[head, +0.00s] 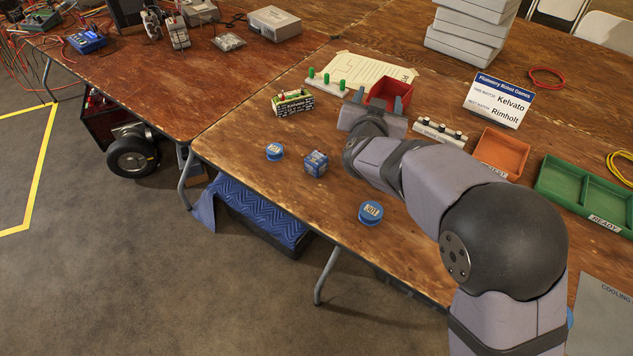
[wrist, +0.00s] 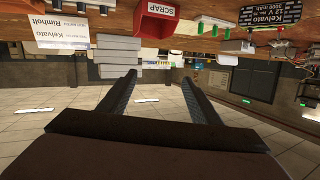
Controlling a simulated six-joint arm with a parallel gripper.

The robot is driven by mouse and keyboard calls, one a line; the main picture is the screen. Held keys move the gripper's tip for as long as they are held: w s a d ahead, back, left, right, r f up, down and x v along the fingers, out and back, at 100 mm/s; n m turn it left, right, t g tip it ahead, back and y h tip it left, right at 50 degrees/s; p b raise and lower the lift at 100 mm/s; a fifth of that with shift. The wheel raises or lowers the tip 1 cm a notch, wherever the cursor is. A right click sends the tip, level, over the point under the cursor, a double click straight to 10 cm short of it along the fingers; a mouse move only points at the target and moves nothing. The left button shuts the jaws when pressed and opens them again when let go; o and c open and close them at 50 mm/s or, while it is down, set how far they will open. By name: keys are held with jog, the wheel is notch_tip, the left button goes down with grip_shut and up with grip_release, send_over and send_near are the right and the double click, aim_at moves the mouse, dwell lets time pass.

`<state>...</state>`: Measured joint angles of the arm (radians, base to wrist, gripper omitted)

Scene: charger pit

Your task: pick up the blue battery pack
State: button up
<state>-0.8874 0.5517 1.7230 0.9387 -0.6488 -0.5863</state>
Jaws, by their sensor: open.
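The blue battery pack (head: 316,163) is a small blue block with a label, on the front part of the wooden table in the head view. My gripper (head: 378,100) is open and empty, behind and to the right of the pack, in front of the red bin. The pack is well apart from it. In the wrist view my gripper (wrist: 162,78) has its two dark fingers spread with nothing between them. That view looks upside down, across the table into the room, and I cannot see the blue pack in it.
The red scrap bin (head: 402,90), orange tray (head: 502,151), green tray (head: 571,179) and sign (head: 498,98) stand farther right.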

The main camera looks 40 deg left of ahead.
jog(key=s+a+f+t+b, duration=0.1)
jog(key=s+a+f+b, duration=0.15)
jog(key=a, duration=0.25)
jog(key=m+t+h+b, duration=0.2)
jog(key=h+b, duration=0.1)
jog(key=b, duration=0.1)
send_over(316, 157)
jog(key=w, duration=0.3)
notch_tip(316, 157, down, 5)
jog(key=s+f+h+b, duration=0.1)
jog(key=s, duration=0.2)
jog(key=s+f+m+h+b, duration=0.1)
jog(key=s+f, duration=0.1)
jog(key=s, duration=0.1)
jog(key=s+a+f+h+b, duration=0.1)
jog(key=s+f, duration=0.1)
jog(key=s, duration=0.1)
jog(key=shift+s+f+m+t, duration=0.15)
jog(key=shift+s+m+t, duration=0.15)
jog(key=shift+m+t, duration=0.1)
jog(key=shift+s+d+f+h, duration=0.15)
jog(key=shift+s+h, duration=0.15)
jog(key=shift+s, duration=0.15)
jog(key=shift+w+d, duration=0.2)
jog(key=shift+w, duration=1.7)
jog(key=shift+w+d, duration=0.2)
jog(key=shift+w, duration=1.65)
jog(key=c, duration=1.3)
